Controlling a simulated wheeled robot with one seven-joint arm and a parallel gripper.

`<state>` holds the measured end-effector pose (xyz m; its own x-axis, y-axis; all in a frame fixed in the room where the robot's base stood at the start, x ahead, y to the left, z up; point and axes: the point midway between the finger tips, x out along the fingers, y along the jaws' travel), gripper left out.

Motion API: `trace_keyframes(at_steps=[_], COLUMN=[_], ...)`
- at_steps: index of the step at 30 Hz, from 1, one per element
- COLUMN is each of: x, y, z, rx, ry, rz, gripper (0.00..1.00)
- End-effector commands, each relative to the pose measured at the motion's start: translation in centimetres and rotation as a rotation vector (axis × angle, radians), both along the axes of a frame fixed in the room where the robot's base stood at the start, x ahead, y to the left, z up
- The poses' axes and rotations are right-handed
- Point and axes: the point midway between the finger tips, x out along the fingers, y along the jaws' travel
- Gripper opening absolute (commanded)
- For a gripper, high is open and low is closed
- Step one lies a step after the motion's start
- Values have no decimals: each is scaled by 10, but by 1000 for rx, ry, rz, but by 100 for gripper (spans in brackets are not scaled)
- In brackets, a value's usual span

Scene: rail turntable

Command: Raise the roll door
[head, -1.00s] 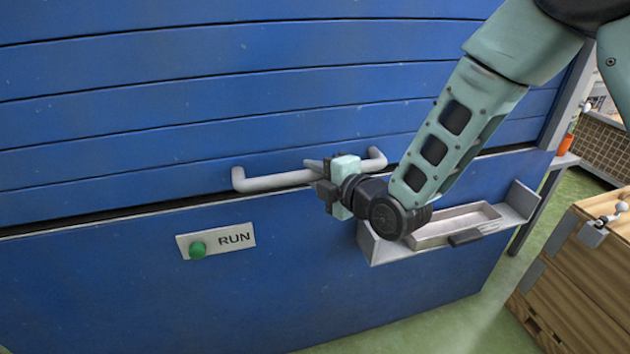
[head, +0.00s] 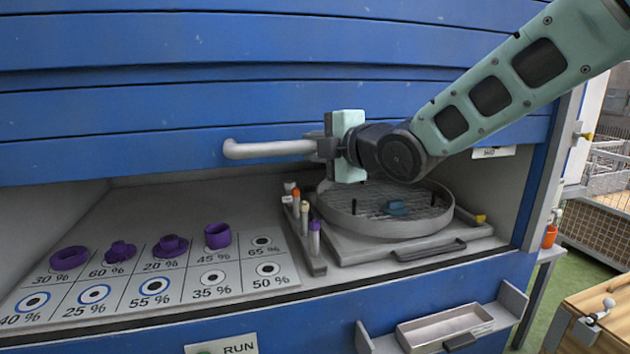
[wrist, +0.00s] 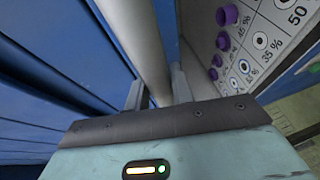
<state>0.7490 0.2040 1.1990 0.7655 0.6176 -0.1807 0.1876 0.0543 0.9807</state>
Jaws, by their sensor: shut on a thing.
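The blue slatted roll door (head: 150,92) is partly raised in the head view, with an open gap below its lower edge. Its grey bar handle (head: 265,149) runs across the lowest slat. My gripper (head: 322,148) is shut on the handle, toward its right part. In the wrist view the handle (wrist: 140,45) passes between the two fingers (wrist: 158,95). The handle's right end is hidden behind my gripper and arm.
Inside the opening are a marked board (head: 150,275) with purple parts, a rack of tubes (head: 305,235) and a round mesh-bottomed tray (head: 385,225). Below are a RUN sign (head: 235,347) and a small shelf tray (head: 440,328). A wooden box (head: 610,310) stands at right.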

Motion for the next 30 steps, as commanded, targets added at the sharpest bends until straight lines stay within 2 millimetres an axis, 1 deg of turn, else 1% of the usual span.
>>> trace_keyframes(at_steps=[1, 3, 6, 10, 12, 16, 28, 29, 30], x=[1, 1, 1, 0, 0, 0, 0, 0, 0], y=[0, 0, 0, 0, 0, 0, 0, 0, 0], z=[26, 43, 63, 81, 88, 94, 95, 95, 94], rx=[4, 5, 4, 4, 4, 4, 3, 3, 3], ry=[-10, -10, -8, -7, -7, -5, -4, -4, -4], rz=[0, 0, 0, 0, 1, 0, 1, 1, 1], gripper=[0, 0, 0, 0, 0, 0, 0, 29, 40])
